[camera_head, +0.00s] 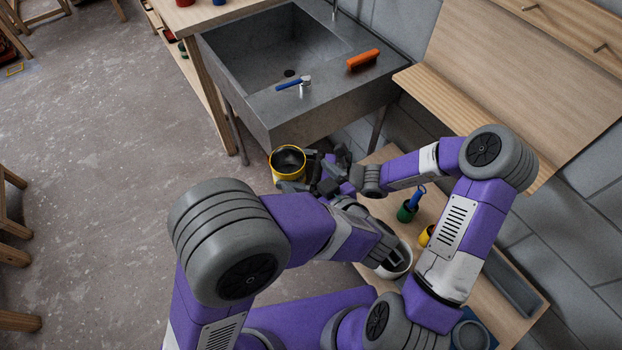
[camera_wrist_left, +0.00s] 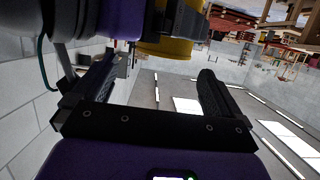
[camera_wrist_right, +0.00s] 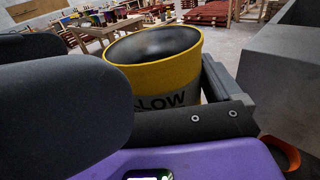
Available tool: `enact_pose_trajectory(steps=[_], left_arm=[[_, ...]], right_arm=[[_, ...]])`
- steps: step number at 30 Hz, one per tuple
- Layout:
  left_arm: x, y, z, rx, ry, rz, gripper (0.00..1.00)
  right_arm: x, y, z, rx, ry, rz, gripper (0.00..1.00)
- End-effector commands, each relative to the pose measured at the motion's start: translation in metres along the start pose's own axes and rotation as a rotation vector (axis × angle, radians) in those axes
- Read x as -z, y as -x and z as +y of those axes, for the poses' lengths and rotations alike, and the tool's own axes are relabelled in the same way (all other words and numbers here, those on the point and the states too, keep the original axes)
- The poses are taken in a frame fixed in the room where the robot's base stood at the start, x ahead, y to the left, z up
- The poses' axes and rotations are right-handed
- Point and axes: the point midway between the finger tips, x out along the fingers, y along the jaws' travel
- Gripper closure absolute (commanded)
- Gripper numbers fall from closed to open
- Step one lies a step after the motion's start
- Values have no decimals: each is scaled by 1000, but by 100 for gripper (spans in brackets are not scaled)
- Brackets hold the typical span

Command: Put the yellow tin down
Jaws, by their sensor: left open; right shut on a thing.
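The yellow tin (camera_head: 288,162) is upright at the front corner of the sink unit in the head view, with a dark inside. My right gripper (camera_head: 305,174) is shut on its side. The right wrist view shows the tin (camera_wrist_right: 160,72) close up, with part of a "YELLOW" label; a large dark shape hides the left of that view. My left gripper (camera_wrist_left: 155,75) is open, its two fingers apart with nothing between them. The tin (camera_wrist_left: 165,46) shows just beyond it at the top of the left wrist view. My arms partly hide both grippers in the head view.
The grey sink unit (camera_head: 262,118) carries a blue-handled tool (camera_head: 293,83) and an orange brush-like thing (camera_head: 362,60).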

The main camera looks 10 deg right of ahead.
Motion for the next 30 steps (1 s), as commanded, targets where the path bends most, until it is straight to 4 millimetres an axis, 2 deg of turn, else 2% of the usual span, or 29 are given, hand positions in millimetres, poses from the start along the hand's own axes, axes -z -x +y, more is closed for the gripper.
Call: enact_pose_trajectory(steps=[6,12,23,26,30], left_arm=[[0,-36,-1,4,0,-1,0],[0,-58,-1,3,1,-1,0],[0,-64,0,0,0,0,0],[0,-64,0,-1,0,0,12],[0,-64,1,-4,0,0,34]], right_arm=[[-1,0,0,-1,1,-3,59],[-1,0,0,-1,1,-3,59],[-1,-1,1,-4,2,-4,59],[-2,-1,1,-5,2,-4,59],[-2,-2,2,-7,2,-5,59]])
